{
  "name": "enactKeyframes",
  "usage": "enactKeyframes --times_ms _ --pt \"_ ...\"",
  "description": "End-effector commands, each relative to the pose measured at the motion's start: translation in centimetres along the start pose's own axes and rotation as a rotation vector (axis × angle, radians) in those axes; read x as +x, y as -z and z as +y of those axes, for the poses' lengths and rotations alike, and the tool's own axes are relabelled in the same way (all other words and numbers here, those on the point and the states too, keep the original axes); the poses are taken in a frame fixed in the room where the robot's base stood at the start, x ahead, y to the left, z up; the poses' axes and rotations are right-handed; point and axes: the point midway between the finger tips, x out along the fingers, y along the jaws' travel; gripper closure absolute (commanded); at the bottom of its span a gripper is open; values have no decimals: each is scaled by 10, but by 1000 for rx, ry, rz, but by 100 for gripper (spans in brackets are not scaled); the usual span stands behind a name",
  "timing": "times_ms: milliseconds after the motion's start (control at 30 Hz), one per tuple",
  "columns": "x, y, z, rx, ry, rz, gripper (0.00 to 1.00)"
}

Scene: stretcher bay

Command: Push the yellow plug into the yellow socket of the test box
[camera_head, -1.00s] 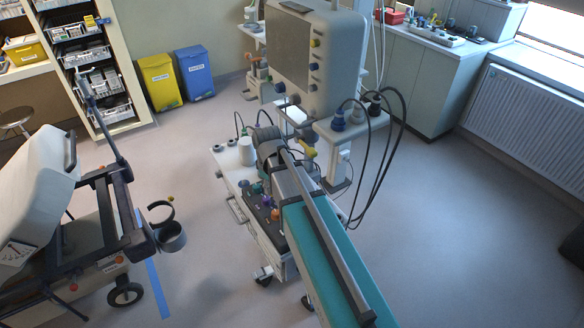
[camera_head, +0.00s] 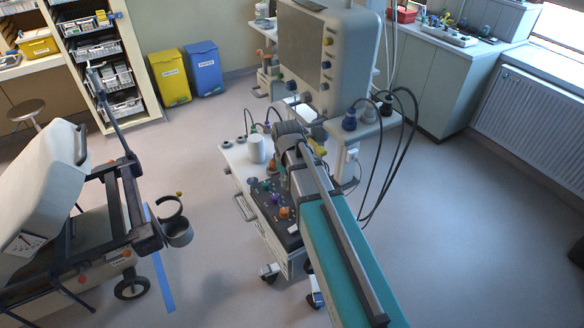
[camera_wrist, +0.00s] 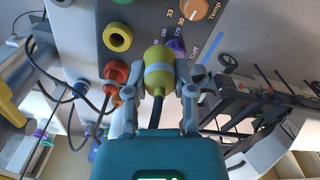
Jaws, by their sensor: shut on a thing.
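My gripper (camera_wrist: 159,105) is shut on the yellow plug (camera_wrist: 157,60), a rounded yellow-green body with a pale blue band and a dark cable behind. In the wrist view the plug is in front of the grey face of the test box (camera_wrist: 85,28). The yellow socket (camera_wrist: 117,38), a ring with a dark hole, is up and left of the plug, apart from it. I cannot tell the gap between plug tip and panel. In the head view the test box (camera_head: 262,203) is on the trolley, partly behind my arm, which hides the gripper and plug.
Orange-red plugs (camera_wrist: 115,73) with cables are left of my gripper. A purple knob (camera_wrist: 177,46) and an orange knob (camera_wrist: 193,9) are close by. The monitor (camera_head: 320,60) with hanging cables stands behind.

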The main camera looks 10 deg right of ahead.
Motion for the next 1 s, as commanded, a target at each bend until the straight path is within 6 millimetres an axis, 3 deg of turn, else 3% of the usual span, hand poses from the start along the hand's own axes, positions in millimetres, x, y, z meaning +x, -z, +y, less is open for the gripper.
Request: enactKeyframes --times_ms 200,400,1000 --pt "-3 10 34 32 0 0 100" --pt "-4 14 56 54 0 0 100" --pt "-1 14 60 57 0 0 100"
